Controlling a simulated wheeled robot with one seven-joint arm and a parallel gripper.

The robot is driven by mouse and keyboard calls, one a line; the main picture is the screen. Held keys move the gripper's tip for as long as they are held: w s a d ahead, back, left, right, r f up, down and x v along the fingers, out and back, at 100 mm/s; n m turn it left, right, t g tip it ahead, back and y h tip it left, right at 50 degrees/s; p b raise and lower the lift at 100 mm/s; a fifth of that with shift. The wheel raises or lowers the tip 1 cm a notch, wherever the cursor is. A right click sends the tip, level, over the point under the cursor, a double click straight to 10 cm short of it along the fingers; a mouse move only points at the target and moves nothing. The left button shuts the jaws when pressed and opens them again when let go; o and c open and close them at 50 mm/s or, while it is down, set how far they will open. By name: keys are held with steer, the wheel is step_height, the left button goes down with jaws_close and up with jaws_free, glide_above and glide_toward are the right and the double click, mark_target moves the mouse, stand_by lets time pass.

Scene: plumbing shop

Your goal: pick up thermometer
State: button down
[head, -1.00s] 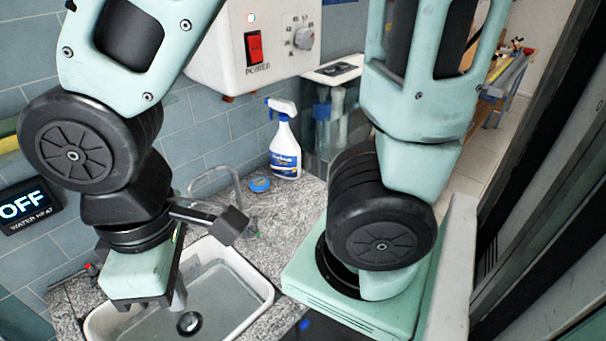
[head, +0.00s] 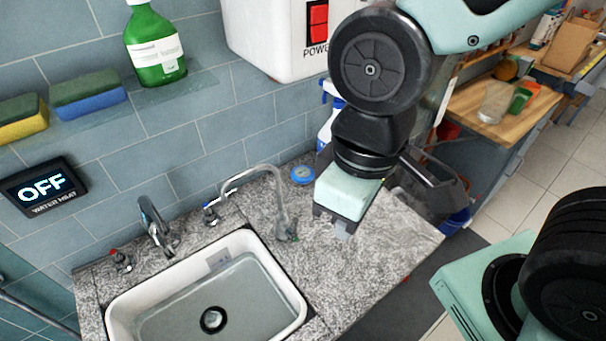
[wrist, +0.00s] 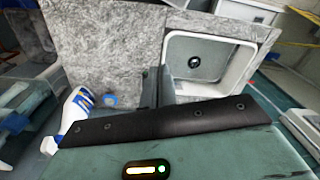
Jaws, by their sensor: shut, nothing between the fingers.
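A small round blue object with a pale face (head: 302,175), which looks like a dial thermometer, lies on the speckled counter near the wall. It also shows in the wrist view (wrist: 109,101), beside the spray bottle. My gripper (head: 343,231) is over the counter to the right of the sink, pointing down. In the head view it appears to the right of and nearer than the blue object, apart from it. Its fingers look shut and empty. In the wrist view, a dark bar and my mint gripper body hide the lower part.
The white sink (head: 128,312) holds water, with a curved metal faucet (head: 276,190) at its right. A spray bottle (head: 327,120) stands behind my arm, near the blue object. A white heater box (head: 270,50) hangs above. The counter's right part (head: 395,240) is clear.

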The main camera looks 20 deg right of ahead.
steer(key=c, duration=1.8)
jaws_free()
steer(key=o, duration=1.2)
steer(key=f+m+b, duration=0.1)
steer(key=f, duration=0.1)
steer(key=d+f+m+g+y+b, duration=0.1)
steer(key=m, duration=0.1)
steer(key=f+m+g+b, duration=0.1)
steer(key=f+m+b, duration=0.1)
steer(key=shift+w+d+f, duration=0.15)
steer(key=shift+w+f, duration=0.1)
steer(key=shift+f, duration=0.1)
steer(key=m+t+y+b, duration=0.8)
steer(key=m+t+b, duration=0.45)
steer(key=m, duration=1.75)
glide_toward(311, 175)
steer(key=shift+g, duration=0.45)
steer(key=x, duration=0.4)
steer(key=shift+w+r, duration=0.25)
steer(key=shift+w, duration=0.2)
steer(key=shift+p+x, duration=0.45)
steer(key=shift+x, duration=2.75)
